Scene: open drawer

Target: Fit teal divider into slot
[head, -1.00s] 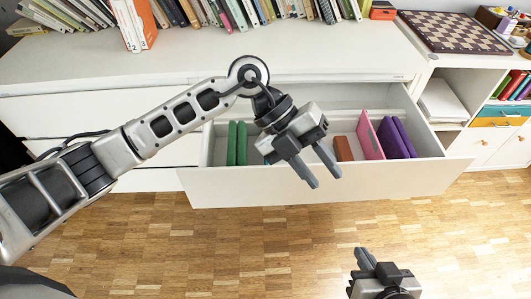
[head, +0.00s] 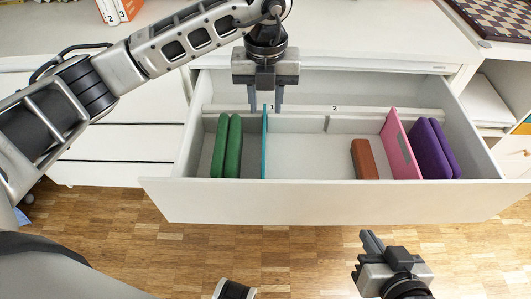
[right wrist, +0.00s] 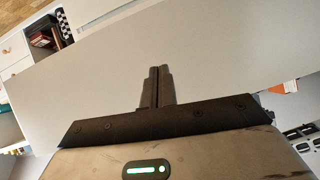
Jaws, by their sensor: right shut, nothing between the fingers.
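The thin teal divider (head: 265,145) stands upright, edge-on, in the open drawer (head: 330,204), just right of the green items. Its far end is by the mark 1 on the drawer's back rail (head: 300,109); I cannot tell whether it sits in a slot there. A small grey upright slot piece (head: 326,124) shows below the mark 2. My left gripper (head: 266,108) points down above the divider's far end, its fingers apart on either side of it. I see no finger touching the divider. My right gripper (head: 371,240) is shut and empty in front of the drawer.
Two green items (head: 227,146) stand at the drawer's left. A brown block (head: 363,159), a pink divider (head: 401,146) and purple items (head: 434,150) are at the right. The drawer's middle is clear. The white cabinet top (head: 370,35) lies behind.

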